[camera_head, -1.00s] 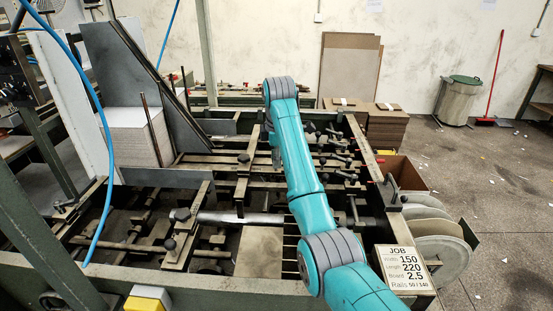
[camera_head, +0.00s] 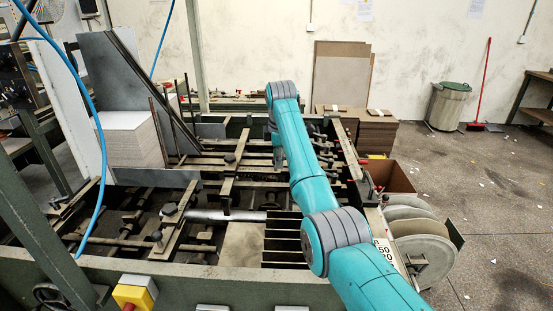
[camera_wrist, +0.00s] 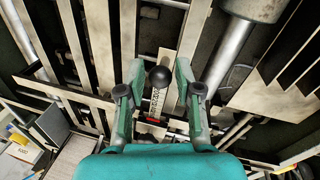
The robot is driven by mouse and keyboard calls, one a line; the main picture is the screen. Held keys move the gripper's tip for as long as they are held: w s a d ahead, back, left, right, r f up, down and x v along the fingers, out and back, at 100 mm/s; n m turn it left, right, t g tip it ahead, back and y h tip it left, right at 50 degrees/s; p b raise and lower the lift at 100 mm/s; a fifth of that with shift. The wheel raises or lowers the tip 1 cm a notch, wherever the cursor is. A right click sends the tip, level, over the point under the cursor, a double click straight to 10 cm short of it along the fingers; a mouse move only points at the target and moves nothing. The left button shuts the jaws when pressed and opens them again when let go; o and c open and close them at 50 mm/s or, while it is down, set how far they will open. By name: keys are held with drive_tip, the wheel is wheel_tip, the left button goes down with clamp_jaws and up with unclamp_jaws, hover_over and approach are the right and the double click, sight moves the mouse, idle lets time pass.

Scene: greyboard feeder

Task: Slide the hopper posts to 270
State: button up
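In the wrist view a round black knob (camera_wrist: 160,76) stands between the two fingers of my gripper (camera_wrist: 159,68), with a small gap on each side. The fingers are open. Below the knob a white scale strip (camera_wrist: 154,102) with dark numerals and a red mark is visible; its values are too small to read. In the head view my arm's far end reaches down over the machine's rails and the gripper is hidden. Thin upright hopper posts (camera_head: 158,130) stand beside the grey board stack (camera_head: 128,140) at the left.
Several rails, bars and clamp knobs (camera_head: 170,209) fill the machine bed. A job card (camera_head: 386,254) is mostly hidden by my arm. A yellow switch box (camera_head: 135,292) is on the front frame. A blue hose (camera_head: 97,120) hangs at left. Open floor lies at right.

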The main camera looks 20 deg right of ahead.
drive_tip(key=shift+o, duration=0.4)
drive_tip(key=shift+r, duration=0.3)
wheel_tip(320, 180, up, 7)
drive_tip(key=s, duration=0.1)
drive_tip(key=shift+s+f, duration=0.15)
drive_tip(key=shift+s, duration=0.1)
drive_tip(key=shift+a, duration=0.1)
